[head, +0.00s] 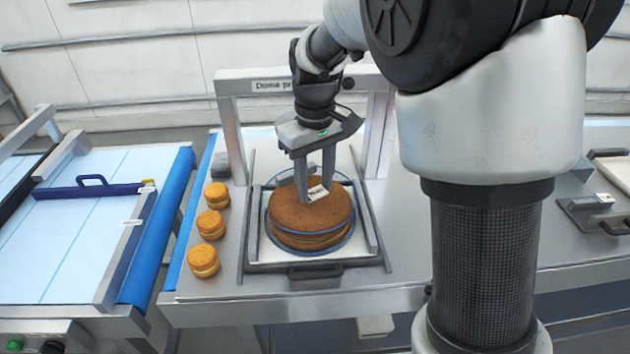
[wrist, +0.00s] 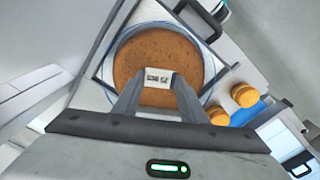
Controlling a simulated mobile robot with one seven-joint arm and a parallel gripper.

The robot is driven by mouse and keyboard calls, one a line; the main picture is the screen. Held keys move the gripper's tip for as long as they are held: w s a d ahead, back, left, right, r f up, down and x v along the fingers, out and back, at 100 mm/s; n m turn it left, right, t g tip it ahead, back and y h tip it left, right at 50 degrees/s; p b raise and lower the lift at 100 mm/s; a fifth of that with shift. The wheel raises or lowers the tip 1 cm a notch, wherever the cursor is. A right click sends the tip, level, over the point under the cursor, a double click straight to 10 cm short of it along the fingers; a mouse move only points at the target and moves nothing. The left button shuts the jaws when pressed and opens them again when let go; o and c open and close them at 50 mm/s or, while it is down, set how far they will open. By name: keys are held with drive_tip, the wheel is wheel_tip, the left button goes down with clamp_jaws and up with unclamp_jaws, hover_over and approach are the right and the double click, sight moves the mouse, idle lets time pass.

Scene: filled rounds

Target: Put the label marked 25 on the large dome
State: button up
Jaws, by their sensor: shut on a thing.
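My gripper (head: 316,192) is shut on a small white label (head: 318,193), which also shows between the fingertips in the wrist view (wrist: 158,76). The label has dark print, too small to read surely. It is over the top of a large round brown filled cake (head: 308,222), near its middle in the wrist view (wrist: 135,58). I cannot tell whether the label touches anything below. A clear, blue-edged round surrounds the cake; it may be the large dome, but its full shape is hard to make out. The fingers hide part of the cake.
The cake is on a pale tray (head: 262,254) inside a metal press frame (head: 231,140). Several small filled rounds (head: 210,224) stand to its left. A conveyor with a blue edge (head: 160,225) is farther left. Another metal device (head: 598,207) is at the right.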

drive_tip(key=shift+f, duration=0.3)
drive_tip(key=o, duration=1.3)
drive_tip(key=shift+c, duration=0.2)
drive_tip(key=shift+r, duration=0.1)
drive_tip(key=shift+r+p, duration=2.7)
drive_tip(key=shift+r, duration=0.8)
